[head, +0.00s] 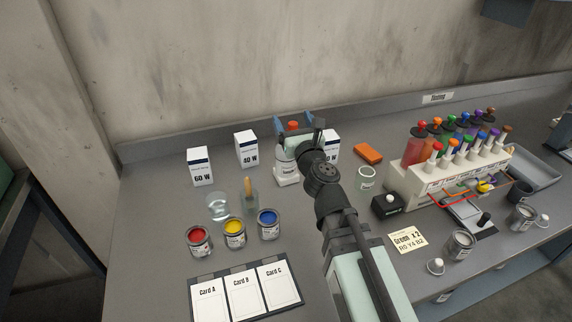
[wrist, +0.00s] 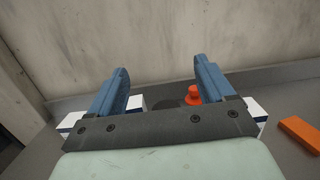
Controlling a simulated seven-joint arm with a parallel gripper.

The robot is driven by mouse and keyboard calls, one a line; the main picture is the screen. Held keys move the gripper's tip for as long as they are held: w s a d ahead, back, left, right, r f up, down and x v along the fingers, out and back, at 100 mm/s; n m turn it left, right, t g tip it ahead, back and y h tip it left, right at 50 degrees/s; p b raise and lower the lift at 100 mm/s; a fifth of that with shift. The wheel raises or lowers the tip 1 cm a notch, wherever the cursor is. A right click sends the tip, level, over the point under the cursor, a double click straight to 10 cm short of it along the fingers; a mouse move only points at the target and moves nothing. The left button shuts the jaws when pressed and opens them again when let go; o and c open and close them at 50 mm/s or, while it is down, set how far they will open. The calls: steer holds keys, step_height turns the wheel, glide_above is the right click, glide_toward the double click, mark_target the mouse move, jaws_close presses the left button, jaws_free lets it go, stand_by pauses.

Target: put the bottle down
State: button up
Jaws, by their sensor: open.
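The bottle (head: 286,175) is white with an orange cap and appears to stand upright on the bench near the back wall. My gripper (head: 294,120) is at the bottle's top, its blue fingers spread to either side of the orange cap. In the wrist view the cap (wrist: 193,95) shows between the two open fingers (wrist: 160,82), closer to the right one, with a visible gap to the left one. The bottle's body is hidden there by the gripper's palm, and partly by my arm in the head view.
White boxes, 60 W (head: 200,167), 40 W (head: 246,149) and another (head: 332,146), flank the bottle. Glass jars (head: 218,207) and open paint cans (head: 235,234) stand at front left. An orange block (head: 368,154) and a rack of coloured tubes (head: 450,170) are to the right.

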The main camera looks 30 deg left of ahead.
steer(key=shift+f+n+g+y, duration=1.2)
steer(key=shift+f+n+g, duration=0.5)
steer(key=shift+f+g, duration=1.65)
steer(key=shift+t, duration=0.55)
steer(key=shift+w+d+f+x, duration=0.1)
steer(key=shift+w+f+x, duration=0.1)
steer(key=shift+x, duration=0.95)
steer(key=shift+w+d+f+x, duration=0.1)
steer(key=shift+f+x, duration=0.1)
steer(key=shift+x, duration=0.95)
steer(key=shift+w+d+f+x, duration=0.1)
steer(key=shift+w+f+x, duration=0.1)
steer(key=shift+x, duration=0.9)
steer(key=shift+s, duration=0.1)
steer(key=shift+c, duration=0.4)
